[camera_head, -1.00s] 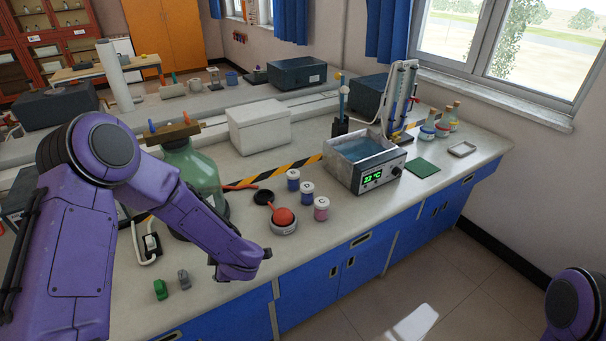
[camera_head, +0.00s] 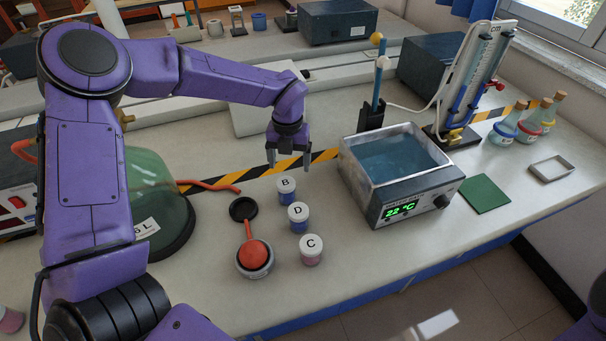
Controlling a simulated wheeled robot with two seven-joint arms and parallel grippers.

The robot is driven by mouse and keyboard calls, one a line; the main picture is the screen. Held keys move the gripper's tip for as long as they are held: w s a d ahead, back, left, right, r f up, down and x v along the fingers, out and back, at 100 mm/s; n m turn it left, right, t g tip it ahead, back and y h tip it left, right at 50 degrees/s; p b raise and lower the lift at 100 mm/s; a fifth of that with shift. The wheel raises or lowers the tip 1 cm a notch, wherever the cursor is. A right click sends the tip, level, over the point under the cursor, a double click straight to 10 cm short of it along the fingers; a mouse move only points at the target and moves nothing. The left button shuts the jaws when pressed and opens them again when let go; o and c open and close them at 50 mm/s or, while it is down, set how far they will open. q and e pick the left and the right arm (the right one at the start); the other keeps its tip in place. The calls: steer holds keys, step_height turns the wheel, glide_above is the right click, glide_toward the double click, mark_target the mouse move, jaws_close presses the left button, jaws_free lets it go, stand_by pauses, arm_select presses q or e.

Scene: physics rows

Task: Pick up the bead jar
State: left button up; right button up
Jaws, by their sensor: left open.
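Three small jars with white lids stand in a loose row on the bench. Jar B (camera_head: 286,190) is blue and farthest back, jar D (camera_head: 298,217) is blue in the middle, and jar C (camera_head: 311,250) is pink at the front. Their contents look like beads, but are too small to tell for sure. No label names one as the bead jar. My left gripper (camera_head: 289,165) points down, open and empty, above and just behind jar B, apart from it. My right gripper is out of the picture.
A green glass vessel (camera_head: 150,195) stands farther left. A water bath (camera_head: 410,196) reading 22 °C stands right of the jars, beside a green mat (camera_head: 484,194). The front bench strip is clear.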

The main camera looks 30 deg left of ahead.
mark_target(281, 187)
arm_select(q)
steer(key=f, duration=0.2)
steer(key=shift+s+d+f+p, duration=0.1)
steer(key=shift+d+f+p, duration=0.15)
steer(key=shift+f+p, duration=0.1)
steer(key=s+f, duration=0.1)
steer(key=s+f+p, duration=0.1)
steer(key=s, duration=0.1)
steer(key=s+f+p, duration=0.1)
steer(key=shift+s+a, duration=0.15)
steer(key=shift+a, duration=0.1)
steer(key=w+f, duration=0.2)
steer(key=f, duration=0.1)
steer(key=w+f, duration=0.1)
steer(key=shift+f, duration=0.15)
steer(key=shift+s+d+r, duration=0.1)
steer(key=shift+s+r, duration=0.2)
steer(key=shift+s, duration=0.1)
steer(key=shift+c, duration=0.9)
steer(key=shift+s+r, duration=0.1)
steer(key=shift+s, duration=0.15)
steer(key=c, duration=1)
steer(key=shift+o, duration=0.2)
steer(key=shift+w, duration=0.1)
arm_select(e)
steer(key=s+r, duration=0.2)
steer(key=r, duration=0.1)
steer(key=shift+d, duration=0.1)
